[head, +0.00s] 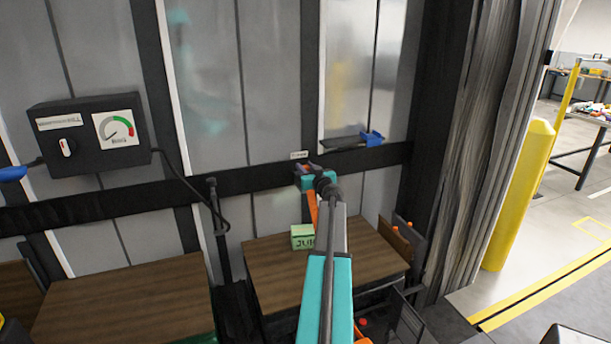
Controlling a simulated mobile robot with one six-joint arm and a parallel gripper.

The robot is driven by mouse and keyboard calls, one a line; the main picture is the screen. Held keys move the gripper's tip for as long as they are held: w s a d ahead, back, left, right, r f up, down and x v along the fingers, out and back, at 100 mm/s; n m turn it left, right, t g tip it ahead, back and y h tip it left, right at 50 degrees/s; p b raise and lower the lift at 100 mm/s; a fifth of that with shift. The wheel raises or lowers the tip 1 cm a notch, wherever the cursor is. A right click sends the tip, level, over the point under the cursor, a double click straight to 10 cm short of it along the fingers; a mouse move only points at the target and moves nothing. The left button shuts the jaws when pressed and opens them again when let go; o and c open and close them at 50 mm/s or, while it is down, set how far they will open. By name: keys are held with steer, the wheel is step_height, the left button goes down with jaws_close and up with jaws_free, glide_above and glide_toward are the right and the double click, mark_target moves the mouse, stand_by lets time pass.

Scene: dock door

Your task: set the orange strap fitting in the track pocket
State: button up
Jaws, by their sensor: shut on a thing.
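My gripper (306,172) is at the dark horizontal track (240,180) on the dock door wall, just below a small white label (299,155). Its jaws are shut on the orange strap fitting, of which little can be made out at this size. An orange strip shows just below the gripper, beside my arm; I cannot tell whether it belongs to the fitting. The track pocket is not visible; the gripper and arm cover that stretch of track. I cannot tell whether the fitting touches the track.
A green box (303,237) stands on a wooden top (275,275) below the track. A dark gauge box (90,133) with a cable is at left. A blue item (372,137) sits on a small ledge at right. A yellow bollard (518,195) stands far right.

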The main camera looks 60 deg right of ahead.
steer(key=shift+f+p, duration=0.6)
steer(key=shift+f, duration=1)
